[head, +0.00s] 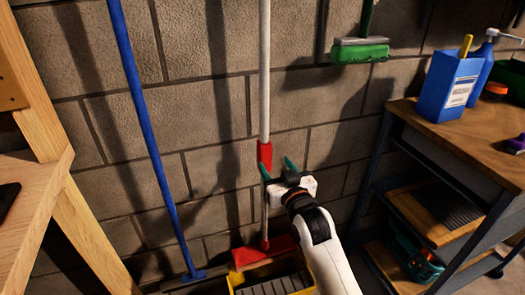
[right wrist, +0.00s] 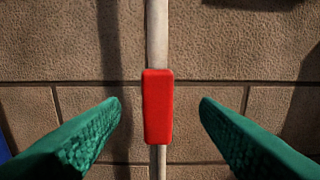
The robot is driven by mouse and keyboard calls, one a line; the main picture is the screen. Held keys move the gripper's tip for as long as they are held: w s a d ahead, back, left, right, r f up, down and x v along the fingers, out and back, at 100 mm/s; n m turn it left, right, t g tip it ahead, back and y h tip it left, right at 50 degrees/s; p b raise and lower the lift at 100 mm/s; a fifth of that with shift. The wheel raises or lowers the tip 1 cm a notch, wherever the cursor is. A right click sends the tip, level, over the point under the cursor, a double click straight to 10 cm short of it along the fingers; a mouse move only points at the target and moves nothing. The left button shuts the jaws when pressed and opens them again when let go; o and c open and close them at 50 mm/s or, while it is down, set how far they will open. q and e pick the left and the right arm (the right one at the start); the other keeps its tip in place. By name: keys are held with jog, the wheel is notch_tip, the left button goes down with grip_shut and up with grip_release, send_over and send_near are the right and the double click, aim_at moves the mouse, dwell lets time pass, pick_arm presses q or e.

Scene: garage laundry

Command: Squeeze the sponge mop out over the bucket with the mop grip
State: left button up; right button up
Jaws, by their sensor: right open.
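The sponge mop has a white pole (head: 264,70) that stands upright before the block wall, with a red mop grip (head: 265,155) partway down. Its red head (head: 264,251) is at the yellow bucket (head: 240,281), and my arm hides part of the bucket. In the right wrist view the red grip (right wrist: 158,107) lies between the two green fingers, with clear gaps on both sides. My right gripper (head: 279,167) is open around or just in front of the grip; the exact depth is hard to tell. My left gripper is not in view.
A blue pole (head: 145,110) leans at the left, and a green brush (head: 359,50) hangs on the wall. A wooden bench (head: 475,130) with a blue box (head: 447,85) stands at the right. A wooden frame (head: 30,90) stands at the far left.

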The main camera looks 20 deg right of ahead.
aim_at(267, 153)
jog(key=w, duration=0.6)
jog(key=w+b, duration=0.1)
jog(key=w, duration=0.1)
jog(key=shift+w+a, duration=0.3)
jog(key=shift+w, duration=0.1)
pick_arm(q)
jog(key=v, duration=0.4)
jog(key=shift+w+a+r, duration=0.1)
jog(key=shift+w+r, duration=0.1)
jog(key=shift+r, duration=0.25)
